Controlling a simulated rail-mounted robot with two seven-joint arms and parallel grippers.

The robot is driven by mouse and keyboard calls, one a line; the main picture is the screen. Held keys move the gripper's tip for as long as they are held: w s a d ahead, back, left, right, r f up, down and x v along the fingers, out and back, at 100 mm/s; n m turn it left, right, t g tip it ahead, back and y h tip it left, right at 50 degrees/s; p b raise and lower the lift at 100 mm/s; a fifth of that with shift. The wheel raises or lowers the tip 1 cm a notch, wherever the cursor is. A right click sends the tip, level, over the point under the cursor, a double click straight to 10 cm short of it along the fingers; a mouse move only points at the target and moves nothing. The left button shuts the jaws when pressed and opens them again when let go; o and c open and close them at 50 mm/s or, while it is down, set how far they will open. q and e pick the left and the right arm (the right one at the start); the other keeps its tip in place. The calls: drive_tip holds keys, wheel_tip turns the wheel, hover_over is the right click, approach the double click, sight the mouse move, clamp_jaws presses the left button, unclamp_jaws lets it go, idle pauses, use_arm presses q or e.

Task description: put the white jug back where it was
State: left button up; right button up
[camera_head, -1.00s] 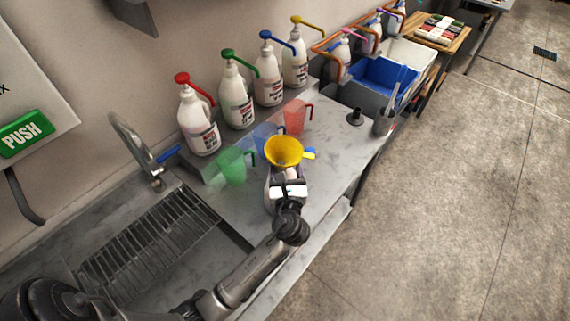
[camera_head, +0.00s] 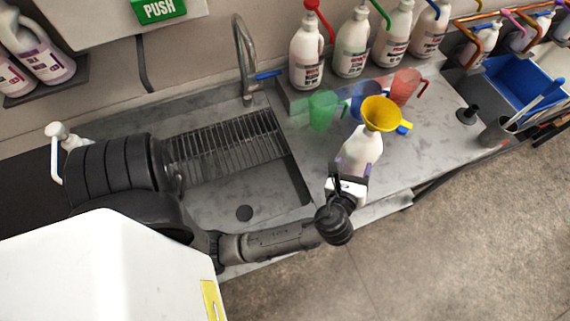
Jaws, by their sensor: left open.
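A white jug (camera_head: 362,150) with a purple label stands on the steel counter, right of the sink. A yellow funnel (camera_head: 381,113) sits over its top and hides its neck. My left gripper (camera_head: 346,184) is open at the near, lower side of this jug. It hides part of the jug's base, and I cannot tell whether the fingers touch it. Similar white jugs with purple labels (camera_head: 45,55) stand on a dark wall shelf at the upper left. My right gripper is not in view.
Green (camera_head: 323,110), blue (camera_head: 366,99) and red (camera_head: 405,86) measuring cups stand behind the jug. White pump bottles (camera_head: 307,52) line the wall ledge. The sink (camera_head: 240,190) with its rack and tap (camera_head: 243,60) lies left.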

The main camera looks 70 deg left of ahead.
use_arm(q)
drive_tip(key=s+d+f+n+g+h, duration=0.1)
drive_tip(key=s+f+n+g+h, duration=0.1)
drive_tip(key=s+n, duration=0.4)
drive_tip(key=s+d+f+n+g+h, duration=0.1)
drive_tip(key=s+f+n+g+h, duration=0.2)
drive_tip(key=s+f+n+h, duration=0.2)
drive_tip(key=s+d+f+n+g+h, duration=0.1)
drive_tip(key=s+f+n+h, duration=0.3)
drive_tip(key=s+n, duration=0.5)
drive_tip(key=shift+s+d+f+n+g, duration=0.1)
drive_tip(key=shift+s+d+n+g, duration=0.1)
drive_tip(key=shift+n+g, duration=0.35)
drive_tip(key=shift+s+d+n+g+h, duration=0.35)
drive_tip(key=shift+s+h, duration=0.15)
drive_tip(key=shift+s, duration=0.1)
